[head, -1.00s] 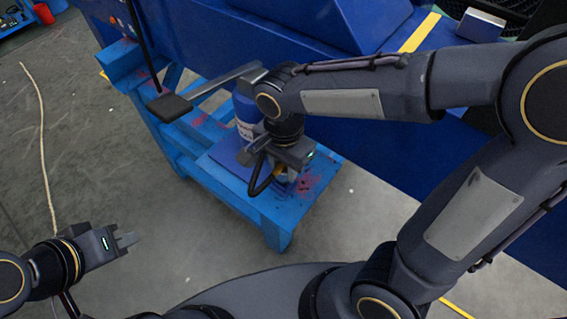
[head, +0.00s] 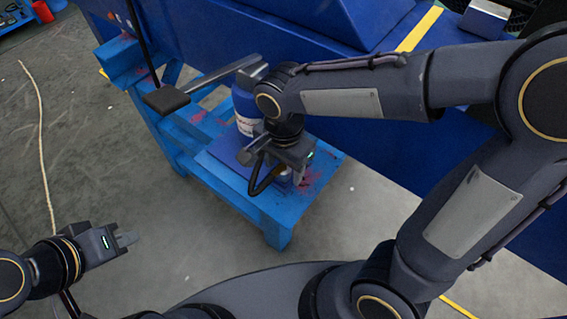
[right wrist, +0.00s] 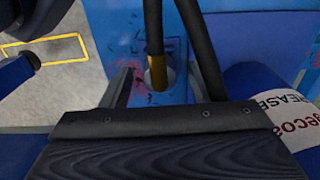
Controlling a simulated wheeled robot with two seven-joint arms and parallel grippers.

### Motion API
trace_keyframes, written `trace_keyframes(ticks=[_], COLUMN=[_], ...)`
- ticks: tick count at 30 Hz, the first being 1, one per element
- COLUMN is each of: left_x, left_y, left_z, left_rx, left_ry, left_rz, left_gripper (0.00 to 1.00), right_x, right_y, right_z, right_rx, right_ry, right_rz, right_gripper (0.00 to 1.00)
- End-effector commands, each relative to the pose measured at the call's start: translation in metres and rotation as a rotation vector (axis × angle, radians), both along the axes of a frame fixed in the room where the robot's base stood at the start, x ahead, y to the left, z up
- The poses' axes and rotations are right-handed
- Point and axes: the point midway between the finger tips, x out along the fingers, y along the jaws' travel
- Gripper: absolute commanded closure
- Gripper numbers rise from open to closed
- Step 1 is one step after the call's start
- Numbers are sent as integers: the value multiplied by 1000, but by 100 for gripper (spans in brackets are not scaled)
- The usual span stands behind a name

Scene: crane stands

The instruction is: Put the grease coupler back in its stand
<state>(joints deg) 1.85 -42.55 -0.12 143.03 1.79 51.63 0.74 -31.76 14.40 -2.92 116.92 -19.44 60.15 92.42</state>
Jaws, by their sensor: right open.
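The grease coupler (right wrist: 158,75) is a brass-coloured end on a black hose (right wrist: 153,28) in the right wrist view. It appears upright at a pale round fitting, seemingly its stand, on the blue surface; whether it is seated I cannot tell. My right gripper (right wrist: 158,92) is open, with the coupler between its fingers in that view; contact cannot be told. In the head view my right gripper (head: 300,168) is low over the blue bench (head: 275,208), beside a black hose loop (head: 256,178). My left gripper (head: 128,240) is away at the lower left, holding nothing visible.
A blue grease bottle (head: 245,120) with a white label stands on the bench, close to my right wrist; it also shows in the right wrist view (right wrist: 285,112). A lever with a black pad (head: 167,100) juts over the bench. Open grey floor lies at left.

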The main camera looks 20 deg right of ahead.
Motion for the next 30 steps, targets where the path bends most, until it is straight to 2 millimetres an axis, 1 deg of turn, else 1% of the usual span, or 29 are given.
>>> trace_keyframes(ticks=[5, 20, 23, 30], left_x=[0, 0, 0, 0], left_y=[0, 0, 0, 0], left_z=[8, 42, 43, 42], left_rx=[0, 0, 0, 0], left_ry=[0, 0, 0, 0], left_rz=[0, 0, 0, 0], left_gripper=[100, 100, 100, 100], right_x=[0, 0, 0, 0], right_y=[0, 0, 0, 0], right_z=[9, 49, 51, 50], right_rx=[1, 1, 0, 0], right_ry=[-1, -1, 0, 0], right_rz=[0, 0, 0, 0], right_gripper=[44, 44, 44, 44])
